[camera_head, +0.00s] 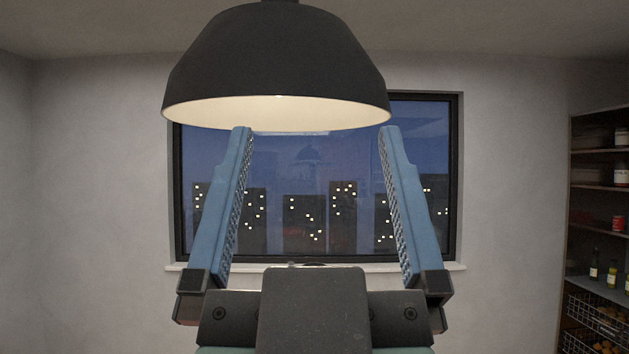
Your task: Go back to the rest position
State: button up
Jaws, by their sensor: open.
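My gripper (313,132) fills the lower middle of the head camera view. Its two blue fingers with ridged inner faces point up and stand wide apart. Nothing is between them except the view of the window behind. The fingertips show just under the rim of a dark hanging lamp (277,60); I cannot tell how far apart in depth they are. No table or runner is in view.
A dark-framed window (312,180) with a night skyline is in the back wall. A shelf unit (597,190) with jars, bottles and wire baskets stands at the right edge. Bare wall (95,180) is on the left.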

notch_tip(320, 180, down, 6)
jog(key=b, duration=0.6)
jog(key=shift+f, duration=0.25)
dwell(0.5)
